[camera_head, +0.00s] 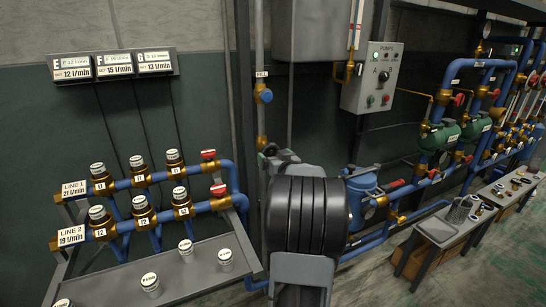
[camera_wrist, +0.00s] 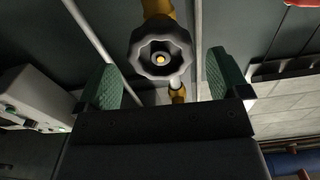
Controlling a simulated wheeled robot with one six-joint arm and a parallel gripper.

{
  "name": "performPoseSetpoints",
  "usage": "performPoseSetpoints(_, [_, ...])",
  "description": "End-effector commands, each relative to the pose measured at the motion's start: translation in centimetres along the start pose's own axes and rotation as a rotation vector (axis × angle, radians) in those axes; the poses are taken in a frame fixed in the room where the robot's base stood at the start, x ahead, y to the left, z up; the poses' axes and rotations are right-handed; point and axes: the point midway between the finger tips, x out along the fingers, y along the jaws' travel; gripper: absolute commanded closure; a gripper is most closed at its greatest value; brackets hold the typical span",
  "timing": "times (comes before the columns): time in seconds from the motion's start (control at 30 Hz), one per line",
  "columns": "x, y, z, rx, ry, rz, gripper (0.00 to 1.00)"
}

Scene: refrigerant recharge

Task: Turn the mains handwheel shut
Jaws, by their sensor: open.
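A dark grey handwheel (camera_wrist: 160,55) with a scalloped rim and a brass-coloured hub shows at the upper middle of the wrist view, on a brass valve body (camera_wrist: 158,9). My gripper (camera_wrist: 165,80) is open, with one green-padded finger left of the wheel and the other right of it. Gaps show between the wheel and both pads, and nothing is held. I cannot tell how deep the wheel sits between the fingers. In the head view my dark arm hides most of the area around the gripper, and I cannot clearly make out the wheel there.
A vertical pipe with a blue-knobbed valve (camera_head: 263,96) rises behind my arm. A grey control box (camera_head: 372,78) hangs to its right. Blue pipe lines with brass fittings (camera_head: 142,216) are at left, above a grey bench (camera_head: 200,268). Blue pump pipework (camera_head: 368,200) stands at right.

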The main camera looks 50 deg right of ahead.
Motion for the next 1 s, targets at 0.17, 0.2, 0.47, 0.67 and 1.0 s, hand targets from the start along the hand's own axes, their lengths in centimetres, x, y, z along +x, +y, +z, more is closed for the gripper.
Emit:
performPoseSetpoints(0.17, [-2.4, 0.1, -0.1, 0.000, 0.001, 0.002, 0.06])
performPoseSetpoints(0.2, [-2.9, 0.0, -0.1, 0.000, 0.001, 0.002, 0.06])
performPoseSetpoints(0.47, [-5.4, 0.0, -0.1, 0.000, 0.001, 0.000, 0.06])
performPoseSetpoints(0.67, [-6.0, 0.0, 0.0, 0.000, 0.001, 0.000, 0.06])
performPoseSetpoints(1.0, [-5.9, 0.0, 0.0, 0.000, 0.001, 0.000, 0.06])
